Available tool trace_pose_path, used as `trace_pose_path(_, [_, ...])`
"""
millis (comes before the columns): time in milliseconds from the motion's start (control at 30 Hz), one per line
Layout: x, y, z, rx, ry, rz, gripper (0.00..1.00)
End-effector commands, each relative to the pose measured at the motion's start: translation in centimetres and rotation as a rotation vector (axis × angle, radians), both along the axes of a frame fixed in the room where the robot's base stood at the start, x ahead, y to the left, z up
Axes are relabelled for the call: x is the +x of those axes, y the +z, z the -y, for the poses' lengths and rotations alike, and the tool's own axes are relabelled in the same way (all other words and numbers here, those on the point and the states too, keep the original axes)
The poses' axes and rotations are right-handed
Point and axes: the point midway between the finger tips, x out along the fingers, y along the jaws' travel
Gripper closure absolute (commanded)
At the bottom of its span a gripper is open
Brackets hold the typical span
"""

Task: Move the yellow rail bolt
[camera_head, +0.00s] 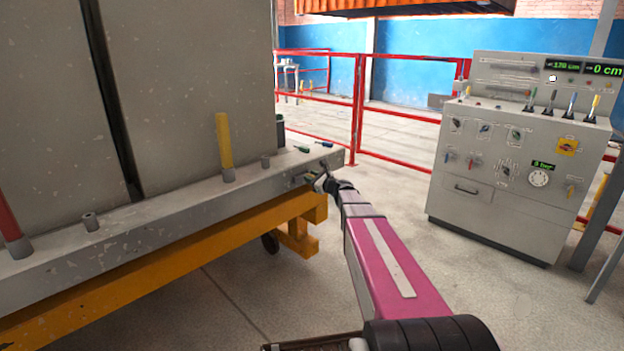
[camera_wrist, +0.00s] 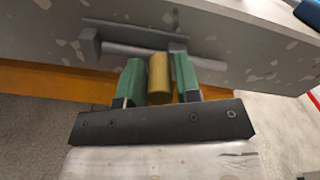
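In the wrist view, a short yellow cylinder (camera_wrist: 158,78), apparently the yellow rail bolt's handle, sticks out toward me from a grey horizontal bar (camera_wrist: 130,50) on the side of the mould's ledge. My gripper (camera_wrist: 160,75) has its two green fingers on either side of this handle, very close to it. I cannot tell whether both fingers press on it. In the head view, my gripper (camera_head: 318,181) is at the right end of the ledge's front side; the handle is too small to make out there.
The grey ledge (camera_head: 200,202) carries a yellow post (camera_head: 224,145), a red post (camera_head: 10,225) and small grey stubs. An orange beam (camera_head: 160,262) runs beneath it. A control console (camera_head: 510,180) stands at right, with red railings (camera_head: 357,110) behind. The floor between is clear.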

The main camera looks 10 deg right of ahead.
Motion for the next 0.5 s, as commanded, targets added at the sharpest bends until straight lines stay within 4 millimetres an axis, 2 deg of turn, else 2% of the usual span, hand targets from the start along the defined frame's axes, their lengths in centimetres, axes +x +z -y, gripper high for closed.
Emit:
trace_pose_path(33, [0.0,0.0,0.0,0.000,0.000,0.000,0.85])
trace_pose_path(67, [0.0,0.0,0.0,0.000,0.000,0.000,0.95])
trace_pose_path(100, [0.0,0.0,0.0,0.000,0.000,0.000,1.00])
trace_pose_path(300, [-0.4,0.0,-0.5,0.000,0.001,0.000,1.00])
trace_pose_path(500, [-2.6,0.0,-3.2,-0.001,0.004,-0.001,1.00])
